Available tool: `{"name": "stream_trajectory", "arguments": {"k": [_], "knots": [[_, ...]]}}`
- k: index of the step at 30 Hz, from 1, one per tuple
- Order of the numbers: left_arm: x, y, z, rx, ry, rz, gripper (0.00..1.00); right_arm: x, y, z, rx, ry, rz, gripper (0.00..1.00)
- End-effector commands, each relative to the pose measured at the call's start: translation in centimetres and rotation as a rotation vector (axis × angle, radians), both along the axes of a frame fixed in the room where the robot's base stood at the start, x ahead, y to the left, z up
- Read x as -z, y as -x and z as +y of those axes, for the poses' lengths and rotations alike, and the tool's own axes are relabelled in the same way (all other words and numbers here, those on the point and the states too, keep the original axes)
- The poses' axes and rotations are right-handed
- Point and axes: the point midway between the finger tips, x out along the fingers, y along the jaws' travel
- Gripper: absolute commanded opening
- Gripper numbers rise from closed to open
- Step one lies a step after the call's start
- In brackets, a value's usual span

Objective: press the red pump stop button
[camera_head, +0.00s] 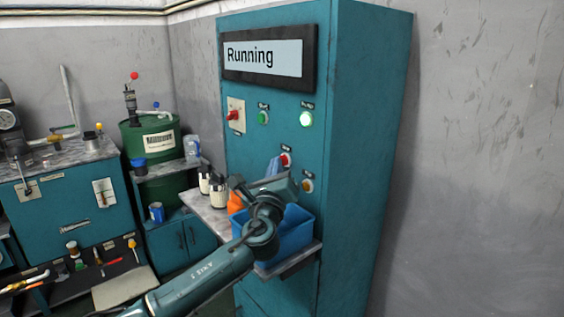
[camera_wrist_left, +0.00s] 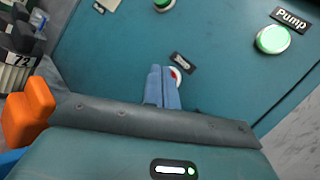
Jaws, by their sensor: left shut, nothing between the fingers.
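The red stop button (camera_head: 286,160) sits in a white ring on the front of the teal cabinet (camera_head: 362,120), with a small dark label above it. In the left wrist view the red button (camera_wrist_left: 176,75) shows just beyond the fingertips, partly hidden by them. My left gripper (camera_head: 275,165) is shut and empty, its blue fingers pointing at the panel beside the button. The fingers also show shut together in the left wrist view (camera_wrist_left: 163,72). I cannot tell whether they touch the button. My right gripper is not in view.
The display (camera_head: 263,57) reads "Running" and the green pump lamp (camera_head: 306,119) is bright. A blue bin (camera_head: 291,235) stands on the shelf below.

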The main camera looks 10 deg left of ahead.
Motion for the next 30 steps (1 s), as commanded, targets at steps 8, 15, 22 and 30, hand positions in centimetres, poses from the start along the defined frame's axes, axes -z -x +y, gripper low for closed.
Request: {"name": "stream_trajectory", "arguments": {"k": [8,15,22,30], "knots": [[0.0,-0.2,-0.2,0.000,0.000,0.000,0.00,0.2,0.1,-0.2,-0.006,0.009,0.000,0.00],[0.0,-0.2,-0.2,0.001,0.000,0.000,0.00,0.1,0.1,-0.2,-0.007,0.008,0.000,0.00],[-0.1,0.6,0.4,0.000,0.000,0.001,0.00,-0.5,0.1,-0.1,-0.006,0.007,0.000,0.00],[0.0,1.1,0.8,0.000,-0.001,0.000,0.00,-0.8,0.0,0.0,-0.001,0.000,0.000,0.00]]}}
